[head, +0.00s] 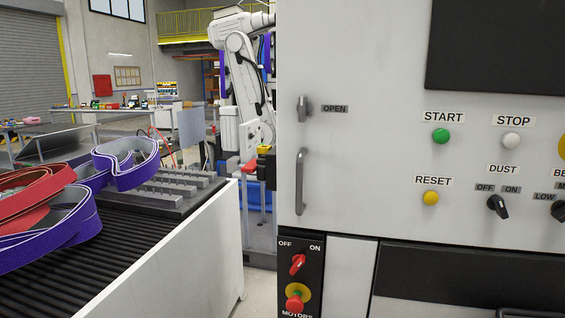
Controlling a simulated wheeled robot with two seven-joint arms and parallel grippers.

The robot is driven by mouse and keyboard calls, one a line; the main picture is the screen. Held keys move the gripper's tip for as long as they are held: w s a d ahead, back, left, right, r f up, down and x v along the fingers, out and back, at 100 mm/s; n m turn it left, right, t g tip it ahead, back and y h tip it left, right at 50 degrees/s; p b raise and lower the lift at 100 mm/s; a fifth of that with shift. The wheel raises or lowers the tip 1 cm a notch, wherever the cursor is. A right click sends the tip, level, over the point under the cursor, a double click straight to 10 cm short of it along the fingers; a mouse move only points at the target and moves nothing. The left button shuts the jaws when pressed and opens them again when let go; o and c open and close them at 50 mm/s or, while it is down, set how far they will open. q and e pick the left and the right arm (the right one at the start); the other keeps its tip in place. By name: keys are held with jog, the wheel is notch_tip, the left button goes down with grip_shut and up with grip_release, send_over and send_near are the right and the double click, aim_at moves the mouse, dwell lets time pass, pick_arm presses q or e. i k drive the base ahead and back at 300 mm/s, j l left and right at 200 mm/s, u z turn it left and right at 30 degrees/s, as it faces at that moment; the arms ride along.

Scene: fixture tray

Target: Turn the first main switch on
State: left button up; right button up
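A red rotary switch (298,264) sits on a narrow black panel (314,272) at the lower left of the large pale grey machine cabinet (370,150). The labels OFF and ON stand above it, OFF to the left and ON to the right. Its handle is slanted, with the upper end leaning right; I cannot tell which end is the pointer. Below it is a red knob on a yellow base (296,297), above the label MOTORS, which is partly cut off by the frame's bottom edge. Neither of my grippers is in view.
A cabinet handle (300,182) and an OPEN latch (304,108) stick out above the panel. START (441,136), STOP (511,140) and RESET (431,198) buttons and a DUST knob (498,207) are to the right. A roller conveyor (50,270) with purple and red bands stands left.

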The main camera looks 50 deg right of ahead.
aim_at(259, 165)
jog(key=i+z, duration=0.25)
jog(key=z, duration=0.25)
jog(key=i+j+z, duration=0.1)
jog(key=i+z, duration=0.15)
jog(key=z, duration=0.2)
jog(key=i+j+z, duration=0.2)
jog(key=z, duration=0.3)
jog(key=i+j+z, duration=0.2)
jog(key=z, duration=0.3)
jog(key=i+j+z, duration=0.1)
jog(key=j+z, duration=0.35)
jog(key=l, duration=0.05)
